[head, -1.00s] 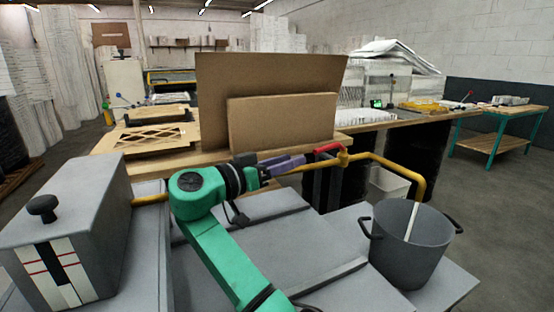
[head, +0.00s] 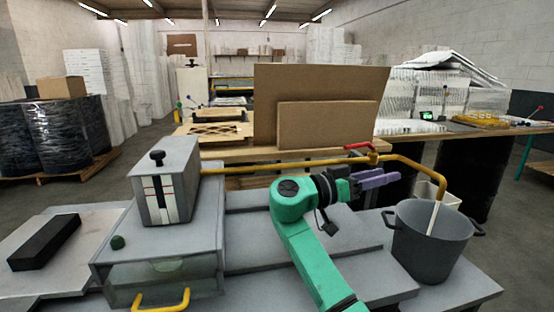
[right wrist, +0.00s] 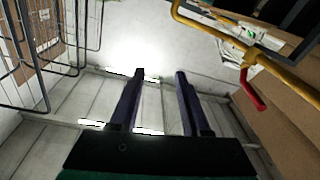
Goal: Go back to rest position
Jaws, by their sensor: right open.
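My right gripper (head: 376,180) has purple fingers on a green arm. In the head view it is over the grey machine top, left of the dark grey pot and just below the red valve handle. In the right wrist view its two fingers (right wrist: 160,75) stand apart with nothing between them. The red valve handle (head: 358,146) sits on the yellow pipe (head: 270,167); it also shows in the right wrist view (right wrist: 251,90), right of the fingers and apart from them. My left gripper is not in view.
The dark grey pot (head: 432,243) stands at the right under the pipe's end. A grey box with a black knob (head: 166,182) stands at the left on the machine. A black block (head: 45,243) lies at the far left. Cardboard sheets (head: 321,90) stand on the bench behind.

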